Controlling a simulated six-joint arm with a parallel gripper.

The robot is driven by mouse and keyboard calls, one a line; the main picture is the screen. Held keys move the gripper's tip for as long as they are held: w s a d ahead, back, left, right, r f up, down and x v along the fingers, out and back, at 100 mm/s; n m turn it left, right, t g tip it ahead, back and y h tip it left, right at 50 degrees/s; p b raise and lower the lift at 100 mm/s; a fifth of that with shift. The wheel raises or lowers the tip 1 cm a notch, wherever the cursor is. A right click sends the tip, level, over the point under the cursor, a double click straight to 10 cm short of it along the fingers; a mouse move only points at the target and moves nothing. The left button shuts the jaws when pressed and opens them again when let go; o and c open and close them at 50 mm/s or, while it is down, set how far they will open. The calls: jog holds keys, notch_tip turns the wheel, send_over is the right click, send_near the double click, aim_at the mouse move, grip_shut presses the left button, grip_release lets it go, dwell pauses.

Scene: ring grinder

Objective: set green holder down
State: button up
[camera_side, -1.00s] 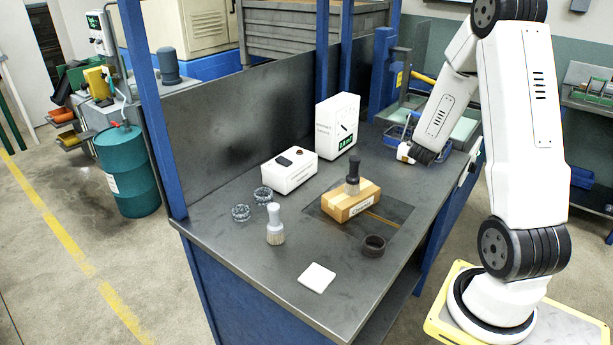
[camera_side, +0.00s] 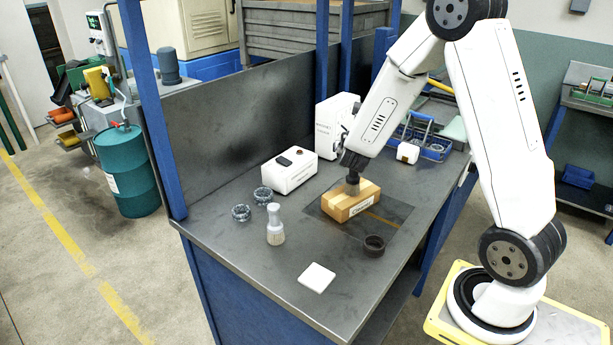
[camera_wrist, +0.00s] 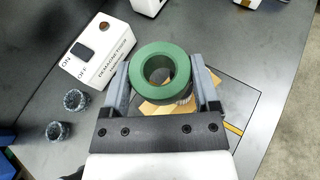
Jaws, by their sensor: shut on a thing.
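The green holder (camera_wrist: 139,65) shows in the wrist view as a thick green ring with a round hole, held between the two fingers of my gripper (camera_wrist: 162,80). In the wrist view the holder hides much of the block.
A white demagnetizer box (camera_side: 290,170) stands left of the block. A blue tray (camera_side: 430,147) is behind.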

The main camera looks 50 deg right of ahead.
jog(key=w+a+n+t+y, duration=0.2)
jog(key=w+a+n+y, duration=0.1)
jog(key=a, duration=1.1)
jog(key=w+a+n+t+y, duration=0.2)
jog(key=w+a+n, duration=0.15)
jog(key=a, duration=0.95)
jog(key=shift+m+t, duration=0.25)
jog(key=shift+t, duration=0.05)
jog(key=f, duration=0.5)
jog(key=shift+w+a, duration=0.15)
jog(key=shift+a, duration=0.2)
jog(key=w+f, duration=0.3)
jog(key=w, duration=0.1)
jog(key=w+f, duration=0.2)
jog(key=w, duration=0.2)
jog(key=w+f, duration=0.3)
jog(key=w, duration=0.1)
jog(key=shift+w+a+f, duration=0.3)
jog(key=shift+w+a, duration=0.05)
jog(key=shift+a, duration=0.05)
jog(key=shift+w+f, duration=0.35)
jog(key=shift+f, duration=0.05)
